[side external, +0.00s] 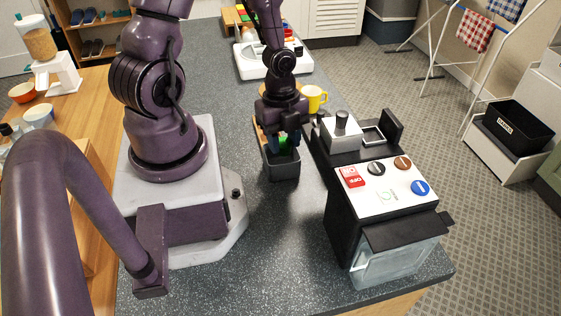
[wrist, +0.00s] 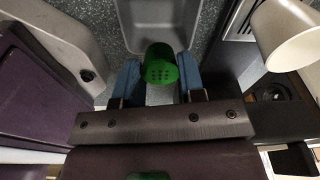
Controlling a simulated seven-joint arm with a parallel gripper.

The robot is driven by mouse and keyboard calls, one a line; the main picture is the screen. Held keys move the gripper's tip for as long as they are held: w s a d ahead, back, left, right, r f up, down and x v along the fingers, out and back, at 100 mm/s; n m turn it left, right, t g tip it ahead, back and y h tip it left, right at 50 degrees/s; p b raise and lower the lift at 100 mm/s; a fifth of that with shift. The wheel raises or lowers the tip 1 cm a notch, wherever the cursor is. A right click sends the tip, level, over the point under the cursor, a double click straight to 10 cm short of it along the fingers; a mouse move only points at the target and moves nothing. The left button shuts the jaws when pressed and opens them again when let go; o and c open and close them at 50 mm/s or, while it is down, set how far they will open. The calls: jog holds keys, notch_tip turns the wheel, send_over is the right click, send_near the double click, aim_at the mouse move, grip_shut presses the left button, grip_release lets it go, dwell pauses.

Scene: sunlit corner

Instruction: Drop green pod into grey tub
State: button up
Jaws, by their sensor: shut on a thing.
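The green pod (wrist: 160,64) is held between the two fingers of my gripper (wrist: 158,80) in the wrist view. In the side external view the pod (side external: 283,140) is a small green patch under my gripper (side external: 284,136), partly hidden by the fingers. The grey tub (side external: 281,167) stands on the dark counter directly below the gripper. Its rim and inside also show in the wrist view (wrist: 158,14), beyond the pod. The pod appears over or just within the tub's opening; I cannot tell its exact height.
A black and white coffee machine (side external: 385,190) with coloured buttons stands right of the tub. A yellow mug (side external: 313,98) is behind it. A white appliance (side external: 262,60) stands farther back. The dark counter (side external: 275,235) is clear in front of the tub.

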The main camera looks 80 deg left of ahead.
jog(key=shift+f, duration=1.1)
jog(key=o, duration=1)
jog(key=shift+c, duration=0.2)
jog(key=shift+r, duration=0.1)
notch_tip(320, 180, up, 13)
jog(key=a, duration=0.1)
jog(key=shift+s+a, duration=0.15)
jog(key=shift+a, duration=0.1)
